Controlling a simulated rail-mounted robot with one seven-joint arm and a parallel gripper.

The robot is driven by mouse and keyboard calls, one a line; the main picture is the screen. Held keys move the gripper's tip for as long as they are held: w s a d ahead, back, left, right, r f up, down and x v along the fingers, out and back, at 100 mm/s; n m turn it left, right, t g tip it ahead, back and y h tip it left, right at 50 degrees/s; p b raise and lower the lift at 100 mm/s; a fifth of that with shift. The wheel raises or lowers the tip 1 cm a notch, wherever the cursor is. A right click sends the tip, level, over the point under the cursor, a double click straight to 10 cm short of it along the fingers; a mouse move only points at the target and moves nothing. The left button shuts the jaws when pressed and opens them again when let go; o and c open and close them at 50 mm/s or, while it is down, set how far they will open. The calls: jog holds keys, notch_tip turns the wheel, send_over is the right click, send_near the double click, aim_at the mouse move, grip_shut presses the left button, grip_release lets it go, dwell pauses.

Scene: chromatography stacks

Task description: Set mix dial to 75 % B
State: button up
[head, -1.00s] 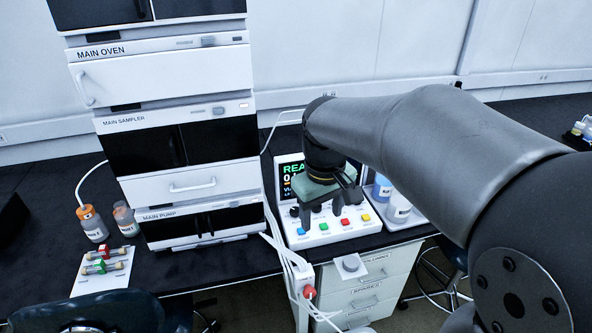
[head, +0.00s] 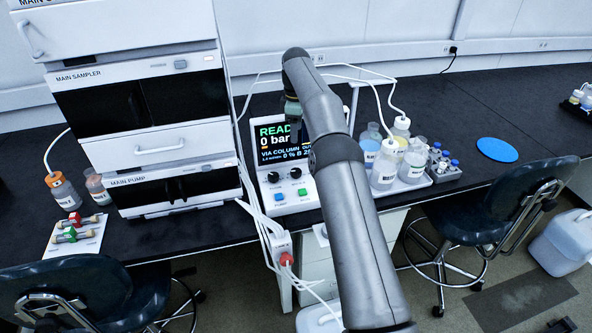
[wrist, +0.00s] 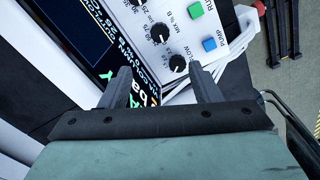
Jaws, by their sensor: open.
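The white control console (head: 285,198) stands on the black bench, right of the main pump. Its mix dial (head: 296,173) is a black knob with a dial scale, right of the flow dial (head: 274,177). In the wrist view the mix dial (wrist: 160,34) sits beside its "MIX % B" label, beyond my fingertips, with the flow dial (wrist: 177,64) nearer. The console screen (head: 272,141) shows green "READ…" letters, "0 bar" and "0 % B"; my arm covers its right part. My gripper (wrist: 163,72) is open and empty, above the console, touching no knob.
Blue (head: 281,195) and green (head: 302,193) buttons lie below the dials; my arm hides the console's right side. Bottles in a tray (head: 402,187) stand right of my arm. The instrument stack (head: 160,145) rises on the left. White cables (head: 262,217) hang at the console's left edge.

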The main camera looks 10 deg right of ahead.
aim_at(296, 171)
notch_tip(296, 171, down, 16)
jog(key=shift+f, duration=0.1)
dwell(0.4)
jog(key=c, duration=1)
